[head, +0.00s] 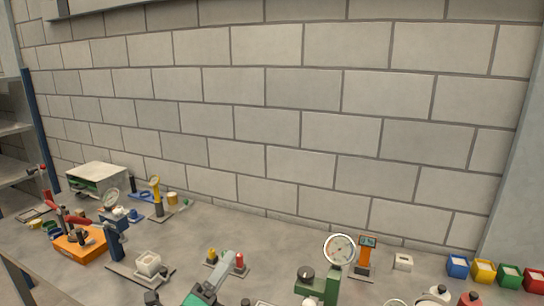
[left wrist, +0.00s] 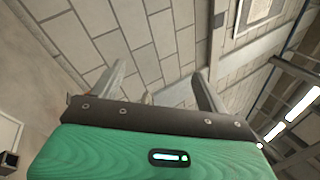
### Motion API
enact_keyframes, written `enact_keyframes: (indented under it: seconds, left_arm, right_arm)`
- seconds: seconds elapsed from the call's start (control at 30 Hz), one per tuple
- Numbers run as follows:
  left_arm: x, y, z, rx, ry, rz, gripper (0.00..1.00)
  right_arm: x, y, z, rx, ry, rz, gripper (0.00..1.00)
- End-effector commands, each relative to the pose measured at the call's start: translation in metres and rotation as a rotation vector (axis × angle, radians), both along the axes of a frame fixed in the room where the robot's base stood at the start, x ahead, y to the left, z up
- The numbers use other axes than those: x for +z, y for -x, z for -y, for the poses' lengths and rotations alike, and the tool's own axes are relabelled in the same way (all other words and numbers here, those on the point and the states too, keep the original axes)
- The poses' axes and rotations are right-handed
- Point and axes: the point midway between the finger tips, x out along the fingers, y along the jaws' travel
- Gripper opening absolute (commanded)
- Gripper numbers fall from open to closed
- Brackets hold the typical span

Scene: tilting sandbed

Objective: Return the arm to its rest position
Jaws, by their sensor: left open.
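My left gripper (head: 222,262) shows at the bottom edge of the head view, with grey fingers and a green body. It is held over the front part of the bench, and most of its arm is out of the picture. In the left wrist view my left gripper (left wrist: 158,84) has its two fingers well apart with nothing between them. Its fingers point toward the block wall, and the ceiling lights show at the right. My right gripper is not in view.
The grey bench (head: 215,225) carries a gauge on a green stand (head: 318,288), an orange tray of tools (head: 80,247), a white block on a plate (head: 148,264) and coloured bins (head: 484,271) at the right. A block wall (head: 270,120) stands behind. Air above the bench is clear.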

Motion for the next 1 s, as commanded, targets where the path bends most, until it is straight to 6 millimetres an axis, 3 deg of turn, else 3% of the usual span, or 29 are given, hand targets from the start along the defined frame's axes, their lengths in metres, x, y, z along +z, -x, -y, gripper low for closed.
enact_keyframes:
  seconds: [0.17,0.27,0.43,0.6,0.7,1.0]
  left_arm:
    - [-0.051,0.011,-0.061,0.178,0.434,-0.380,0.76]
    - [-0.094,0.027,-0.091,0.290,0.664,-0.597,0.76]
    - [-0.173,0.083,-0.127,0.504,1.018,-0.965,0.76]
    - [-0.235,0.155,-0.138,0.719,1.280,-1.274,0.76]
    - [-0.256,0.192,-0.138,0.823,1.378,-1.408,0.76]
    - [-0.285,0.290,-0.130,1.094,1.556,-1.710,0.76]
  right_arm:
    - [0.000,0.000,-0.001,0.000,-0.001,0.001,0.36]
    - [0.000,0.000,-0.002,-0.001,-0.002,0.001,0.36]
    - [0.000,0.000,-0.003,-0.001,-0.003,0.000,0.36]
    - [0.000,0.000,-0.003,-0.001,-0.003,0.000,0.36]
    - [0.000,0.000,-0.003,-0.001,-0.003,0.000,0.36]
    - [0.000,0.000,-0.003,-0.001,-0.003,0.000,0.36]
